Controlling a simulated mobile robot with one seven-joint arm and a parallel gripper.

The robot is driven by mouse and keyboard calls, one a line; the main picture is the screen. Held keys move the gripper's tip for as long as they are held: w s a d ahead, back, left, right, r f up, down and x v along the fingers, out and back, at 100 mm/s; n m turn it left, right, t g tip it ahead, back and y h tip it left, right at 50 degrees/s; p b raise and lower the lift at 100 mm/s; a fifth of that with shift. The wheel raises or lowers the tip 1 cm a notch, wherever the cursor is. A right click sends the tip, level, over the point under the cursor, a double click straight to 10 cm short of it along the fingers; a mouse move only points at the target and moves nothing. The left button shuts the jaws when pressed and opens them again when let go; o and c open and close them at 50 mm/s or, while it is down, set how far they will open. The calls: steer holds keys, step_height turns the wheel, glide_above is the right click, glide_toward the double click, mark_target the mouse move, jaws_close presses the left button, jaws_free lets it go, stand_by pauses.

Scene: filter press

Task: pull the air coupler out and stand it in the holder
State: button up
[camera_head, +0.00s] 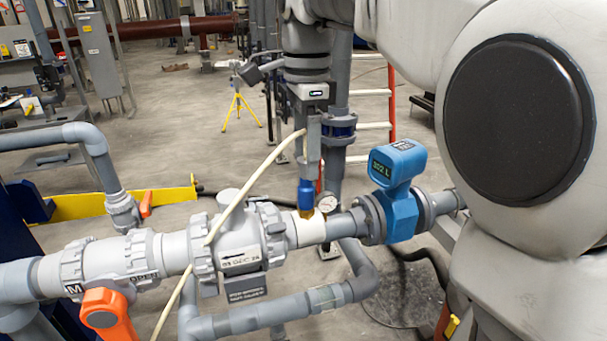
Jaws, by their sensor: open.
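A blue air coupler (306,193) stands upright on a brass fitting (305,212) on top of the grey pipe, beside a small round gauge (327,202). A cream hose (250,185) runs from beside my gripper down to the left across the pipe. My gripper (311,172) points straight down right above the coupler, and its fingers overlap the coupler's top end in the picture. It is open. I cannot tell whether the fingers touch the coupler, and its upper end is hidden behind them. I cannot make out the holder in this view.
A blue flow meter (397,190) stands on the pipe to the right. A grey valve (240,235) and an orange handle (107,314) are to the left. A vertical pipe (335,165) rises close behind my gripper. Open floor (230,155) lies beyond the pipe.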

mark_target(306, 185)
step_height(306, 185, down, 7)
steer(key=b, duration=0.5)
steer(key=shift+f, duration=0.15)
steer(key=shift+p, duration=0.5)
stand_by(0.7)
jaws_close()
stand_by(0.3)
steer(key=shift+r, duration=0.2)
stand_by(1.1)
steer(key=shift+r+p, duration=2.8)
steer(key=shift+r, duration=0.05)
